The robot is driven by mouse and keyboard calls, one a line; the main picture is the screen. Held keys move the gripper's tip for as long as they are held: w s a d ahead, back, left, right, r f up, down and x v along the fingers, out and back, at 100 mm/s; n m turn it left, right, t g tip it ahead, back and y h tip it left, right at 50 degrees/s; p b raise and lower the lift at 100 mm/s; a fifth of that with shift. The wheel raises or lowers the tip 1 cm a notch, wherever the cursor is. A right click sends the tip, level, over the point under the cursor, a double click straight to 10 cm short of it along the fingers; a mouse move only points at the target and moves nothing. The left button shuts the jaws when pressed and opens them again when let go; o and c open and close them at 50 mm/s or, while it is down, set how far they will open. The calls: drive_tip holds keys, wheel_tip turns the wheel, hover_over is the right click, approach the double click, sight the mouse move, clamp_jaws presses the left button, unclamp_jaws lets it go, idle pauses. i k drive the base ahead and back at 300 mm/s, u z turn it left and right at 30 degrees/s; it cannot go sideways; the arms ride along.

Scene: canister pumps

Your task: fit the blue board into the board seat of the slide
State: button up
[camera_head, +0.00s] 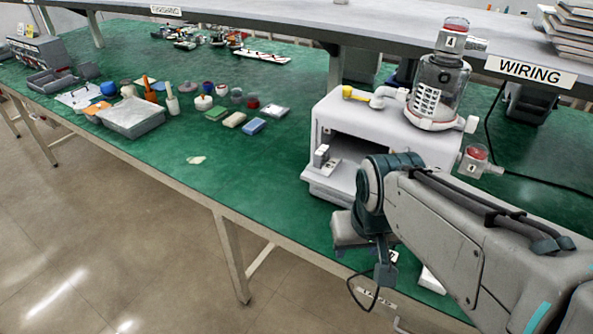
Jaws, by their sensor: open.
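A small flat blue block (253,126), which looks like the blue board, lies on the green bench top left of the white pump housing (378,130). Green, tan and pale flat pieces lie close to it. A light slide-like shelf (322,172) shows at the housing's open front, with a small grey-white part standing on it. I cannot make out the board seat. My gripper (382,272) points down at the bench's front edge, in front of the housing and well right of the blue block. It is open, partly hidden by my arm, and apart from the blue block.
A clear canister (438,92) with a red cap stands on the housing. A grey tray (132,117), cups and tools fill the bench's left part. A raised shelf (400,35) runs along the back. The bench between the blue block and the front edge is mostly clear.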

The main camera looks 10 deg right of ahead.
sight(339, 175)
drive_tip(key=z, duration=2.65)
drive_tip(key=k, duration=0.65)
drive_tip(key=z, duration=0.4)
drive_tip(key=i, duration=1.05)
drive_tip(key=u, duration=0.05)
